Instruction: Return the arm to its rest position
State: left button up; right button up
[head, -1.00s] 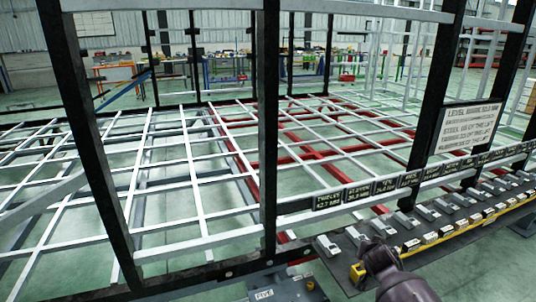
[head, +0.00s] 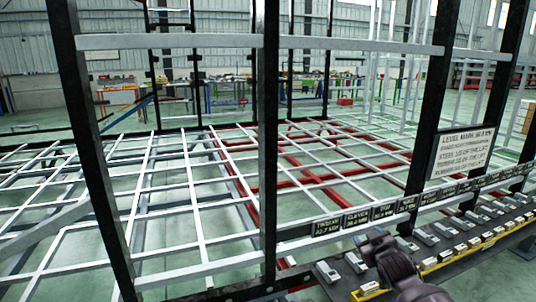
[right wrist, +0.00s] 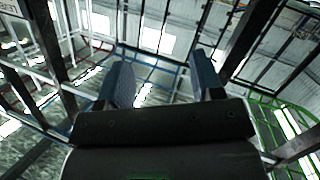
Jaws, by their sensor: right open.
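My right arm shows at the bottom right of the head view, in front of the shelf of small parts; its gripper fingers cannot be made out there. In the right wrist view my right gripper (right wrist: 160,85) has its two blue-grey fingers apart with nothing between them. Beyond the fingers are the frame bars and the bright roof. My left gripper is not in any view.
The trailer chassis frame (head: 203,210) of white and red bars fills the middle, with black uprights (head: 270,150) close in front. A sign (head: 464,152) hangs at right. A long shelf (head: 340,290) holds several small grey and yellow pieces beside my right arm. Workbenches (head: 225,90) stand far back.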

jog(key=s+a+f+m+g, duration=0.1)
jog(key=s+f, duration=0.7)
jog(key=s, duration=0.2)
jog(key=s+f+g, duration=0.1)
jog(key=s+f, duration=0.6)
jog(key=s, duration=0.3)
jog(key=s+a+f+m+g, duration=0.1)
jog(key=s+f+m+g, duration=0.1)
jog(key=s, duration=2.4)
jog(key=shift+f+m+g+h, duration=0.3)
jog(key=shift+f, duration=0.35)
